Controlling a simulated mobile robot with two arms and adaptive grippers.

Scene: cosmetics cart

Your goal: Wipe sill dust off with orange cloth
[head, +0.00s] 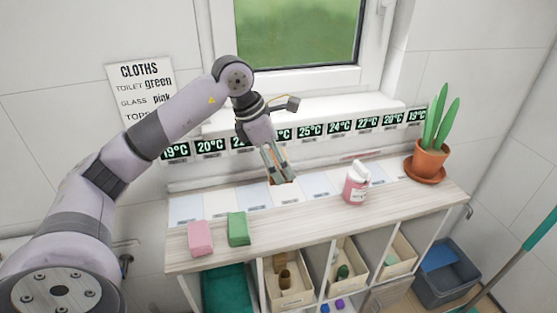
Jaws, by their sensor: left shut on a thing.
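My left gripper (282,178) reaches down over the middle of the cart top (310,220). It is shut on the orange cloth (285,182), of which only a small bit shows between and below the fingers. I cannot tell whether the cloth touches the surface. The white window sill (350,100) runs along the wall behind, above a row of temperature displays; I cannot make out dust on it. A folded pink cloth (200,238) and a folded green cloth (238,229) lie at the left front of the top. My right gripper is out of view.
A pink bottle (355,188) stands right of my left gripper. A potted plant (431,157) stands at the right end. Pale labelled squares line the back of the top. Bins (290,297) sit below. A wall sign (142,88) lists cloths.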

